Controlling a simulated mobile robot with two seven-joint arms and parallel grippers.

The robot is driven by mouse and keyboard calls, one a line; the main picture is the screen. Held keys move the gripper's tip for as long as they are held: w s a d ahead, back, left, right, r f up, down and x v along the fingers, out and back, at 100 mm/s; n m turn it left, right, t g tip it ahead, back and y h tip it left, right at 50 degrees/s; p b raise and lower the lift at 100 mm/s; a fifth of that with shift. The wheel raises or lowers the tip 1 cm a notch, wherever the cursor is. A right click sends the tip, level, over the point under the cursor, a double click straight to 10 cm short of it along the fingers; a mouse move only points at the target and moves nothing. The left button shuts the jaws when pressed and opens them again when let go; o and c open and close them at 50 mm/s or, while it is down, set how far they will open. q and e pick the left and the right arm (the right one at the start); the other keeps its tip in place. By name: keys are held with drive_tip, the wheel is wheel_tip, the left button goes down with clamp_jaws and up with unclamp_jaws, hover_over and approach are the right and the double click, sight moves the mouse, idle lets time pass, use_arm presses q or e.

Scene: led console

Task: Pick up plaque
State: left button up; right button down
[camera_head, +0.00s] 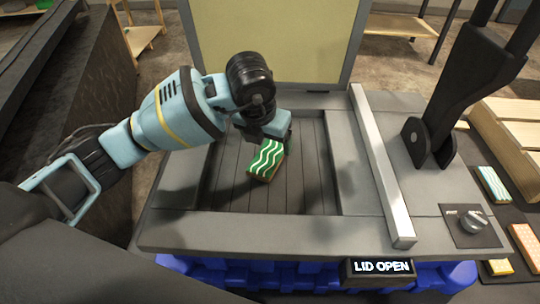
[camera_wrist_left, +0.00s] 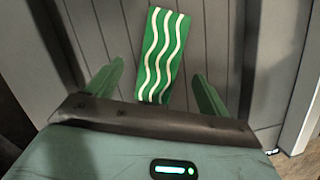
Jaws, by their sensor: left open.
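The plaque (camera_head: 266,159) is a small green block with white wavy stripes and a brown edge. It lies on the dark slatted floor of the console's recess (camera_head: 305,165). It also shows in the left wrist view (camera_wrist_left: 161,55), upright in the picture between the two fingers. My left gripper (camera_head: 268,138) is over the far end of the plaque in the head view. In the left wrist view my left gripper (camera_wrist_left: 158,85) has its green fingers spread, one on each side of the plaque, with gaps to both. The fingertips are hidden in the head view. My right gripper is not seen.
The recess has a raised grey rim (camera_head: 250,228). A pale lid (camera_head: 275,40) stands open behind it, and a metal bar (camera_head: 382,165) runs along the right. A "LID OPEN" display (camera_head: 379,268) is in front. Other striped plaques (camera_head: 492,185) lie at the right.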

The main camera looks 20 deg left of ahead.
sight(270, 153)
use_arm(q)
drive_tip(key=shift+x, duration=2.35)
drive_tip(key=shift+s, duration=0.15)
drive_tip(key=c, duration=1.2)
drive_tip(key=shift+r, duration=0.15)
drive_tip(key=shift+r, duration=0.55)
wheel_tip(270, 153, up, 2)
drive_tip(key=shift+r, duration=0.1)
drive_tip(key=s+d, duration=0.2)
drive_tip(key=s, duration=0.2)
drive_tip(key=s+d+r, duration=0.1)
drive_tip(key=s+d, duration=0.2)
drive_tip(key=s, duration=0.2)
drive_tip(key=s+d, duration=0.3)
drive_tip(key=s, duration=0.2)
drive_tip(key=shift+r, duration=0.2)
